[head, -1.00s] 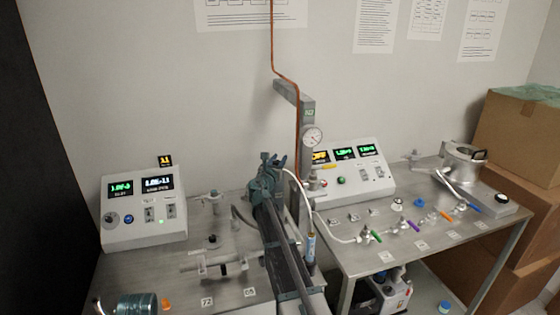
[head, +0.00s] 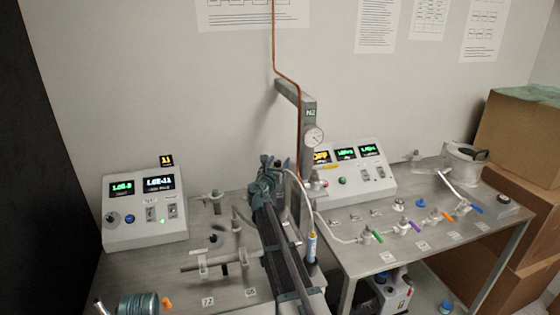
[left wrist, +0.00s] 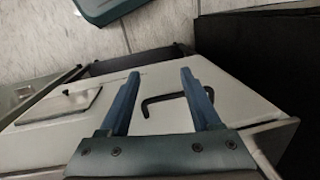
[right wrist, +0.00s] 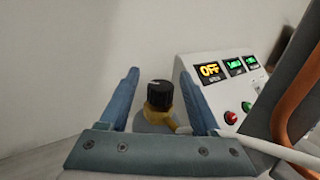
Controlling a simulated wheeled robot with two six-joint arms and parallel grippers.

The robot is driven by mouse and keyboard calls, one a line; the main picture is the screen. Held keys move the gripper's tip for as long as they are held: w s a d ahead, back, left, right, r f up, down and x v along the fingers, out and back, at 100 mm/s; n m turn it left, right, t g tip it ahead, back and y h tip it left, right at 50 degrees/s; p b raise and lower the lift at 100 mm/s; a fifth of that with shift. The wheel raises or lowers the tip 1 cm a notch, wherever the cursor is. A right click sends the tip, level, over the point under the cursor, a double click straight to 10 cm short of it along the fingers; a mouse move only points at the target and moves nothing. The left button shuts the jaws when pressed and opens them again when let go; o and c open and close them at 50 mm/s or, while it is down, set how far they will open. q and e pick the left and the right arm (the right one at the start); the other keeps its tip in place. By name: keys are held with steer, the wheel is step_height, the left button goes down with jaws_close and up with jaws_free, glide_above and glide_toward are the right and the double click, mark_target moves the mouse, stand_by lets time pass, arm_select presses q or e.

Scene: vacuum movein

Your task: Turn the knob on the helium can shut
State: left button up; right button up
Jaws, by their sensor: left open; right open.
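A black ribbed knob on a yellow-gold neck (right wrist: 160,96) stands upright in the right wrist view. It lies between the two blue fingers of my right gripper (right wrist: 159,98), with a gap on both sides and no contact visible. A white hose runs off to the right from beside the neck. In the head view my right gripper (head: 270,163) reaches toward the wall and hides the knob. The body of the can below the neck is not clearly visible. My left gripper (left wrist: 157,88) is open and empty, above a pale surface, and is out of the head view.
A copper pipe (head: 274,40) runs down the wall. Valves fill the right bench (head: 440,255). A black hex key (left wrist: 175,98) lies below my left gripper.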

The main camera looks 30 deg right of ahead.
steer(key=v, duration=1.2)
